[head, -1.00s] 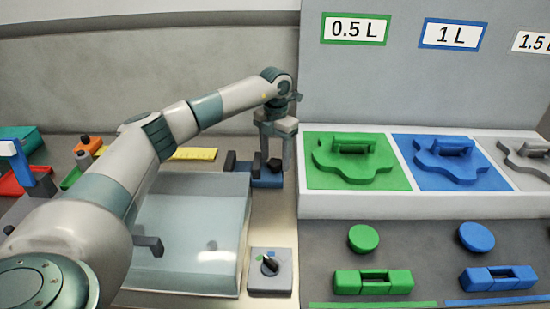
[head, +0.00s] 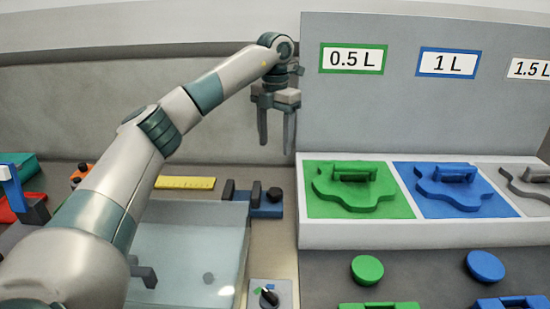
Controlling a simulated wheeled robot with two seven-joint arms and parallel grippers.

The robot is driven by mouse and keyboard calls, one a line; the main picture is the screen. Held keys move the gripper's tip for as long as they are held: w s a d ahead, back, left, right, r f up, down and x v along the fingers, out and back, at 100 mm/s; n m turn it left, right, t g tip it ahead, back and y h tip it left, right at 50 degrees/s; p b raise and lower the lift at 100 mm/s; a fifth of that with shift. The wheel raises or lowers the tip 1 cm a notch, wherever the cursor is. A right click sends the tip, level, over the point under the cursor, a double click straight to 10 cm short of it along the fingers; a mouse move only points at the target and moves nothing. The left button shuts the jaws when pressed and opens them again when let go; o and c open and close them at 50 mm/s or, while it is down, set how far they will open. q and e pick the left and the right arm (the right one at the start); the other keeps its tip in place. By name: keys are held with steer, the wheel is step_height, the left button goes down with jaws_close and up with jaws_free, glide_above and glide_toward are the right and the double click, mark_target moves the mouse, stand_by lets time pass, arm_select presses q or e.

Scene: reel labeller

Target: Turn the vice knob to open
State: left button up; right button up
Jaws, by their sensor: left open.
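The small blue vice (head: 266,210) sits behind the back right corner of the pale glassy box. Two dark upright jaws (head: 256,195) stand on it with a gap between them. Its dark knob (head: 275,194) is at the right end. My left gripper (head: 276,142) is open and empty, fingers pointing down, in the air above the vice and apart from the knob. My right gripper is not in view.
The pale glassy box (head: 185,250) fills the space in front of the vice. A grey switch box with a dial (head: 268,296) is at the front. A grey panel stand (head: 400,237) with green and blue shapes rises on the right. A yellow ruler (head: 185,183) lies behind.

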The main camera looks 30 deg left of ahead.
arm_select(q)
steer(key=shift+r, duration=0.9)
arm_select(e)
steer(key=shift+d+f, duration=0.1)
arm_select(q)
steer(key=s+a+f+m+t+h+b, duration=0.1)
steer(key=s+a+m+h+b, duration=0.1)
steer(key=a+m, duration=0.5)
steer(key=m+h+b, duration=0.1)
steer(key=m+h, duration=0.1)
steer(key=m, duration=0.4)
steer(key=shift+s, duration=0.35)
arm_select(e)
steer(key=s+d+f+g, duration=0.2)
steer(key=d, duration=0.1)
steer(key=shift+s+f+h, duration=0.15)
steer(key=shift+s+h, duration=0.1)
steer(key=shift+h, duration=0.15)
arm_select(q)
steer(key=shift+f, duration=0.15)
